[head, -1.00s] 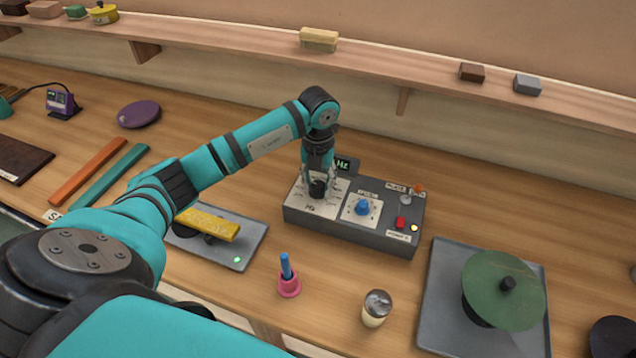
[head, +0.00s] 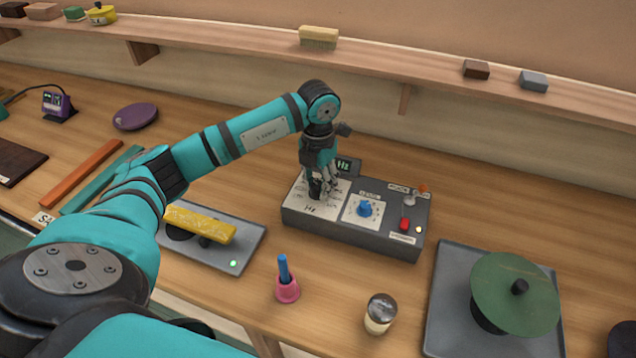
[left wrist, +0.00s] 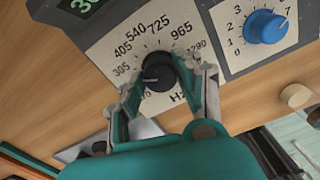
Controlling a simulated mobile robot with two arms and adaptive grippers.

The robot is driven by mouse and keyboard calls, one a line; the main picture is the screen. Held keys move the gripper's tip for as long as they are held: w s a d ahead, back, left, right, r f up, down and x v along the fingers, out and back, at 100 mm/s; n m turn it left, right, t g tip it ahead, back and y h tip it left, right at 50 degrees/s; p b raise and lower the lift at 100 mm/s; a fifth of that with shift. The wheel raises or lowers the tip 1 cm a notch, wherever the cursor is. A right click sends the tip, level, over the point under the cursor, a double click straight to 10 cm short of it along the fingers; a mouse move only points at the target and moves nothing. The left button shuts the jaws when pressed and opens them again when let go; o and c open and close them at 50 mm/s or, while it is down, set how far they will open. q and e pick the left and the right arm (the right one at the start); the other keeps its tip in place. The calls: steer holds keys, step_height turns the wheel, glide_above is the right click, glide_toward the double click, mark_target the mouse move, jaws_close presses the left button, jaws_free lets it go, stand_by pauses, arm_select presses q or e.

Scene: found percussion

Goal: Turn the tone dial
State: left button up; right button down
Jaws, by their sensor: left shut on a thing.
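The tone dial is a black knob on a white plate marked Hz, at the left end of the grey control box (head: 350,234). In the left wrist view the dial (left wrist: 158,72) shows between my fingers, with numbers from 305 to 965 readable around it. My left gripper (head: 316,190) points down over the dial. In the left wrist view the left gripper (left wrist: 160,82) is closed around the knob, one finger on each side. The small Hz display (head: 344,166) stands behind the box, its reading mostly cut off in the wrist view. My right gripper is not in view.
A blue numbered knob (head: 365,209) sits right of the dial, with a red button (head: 405,224) and small toggles beyond. A pink holder (head: 287,290), a glass shaker (head: 380,313) and a green disc (head: 514,292) stand in front. A wall shelf (head: 400,65) runs behind.

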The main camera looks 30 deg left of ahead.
mark_target(318, 185)
arm_select(q)
steer(key=shift+r, duration=0.1)
steer(key=o, duration=1.2)
steer(key=shift+c, duration=0.2)
step_height(318, 185, up, 12)
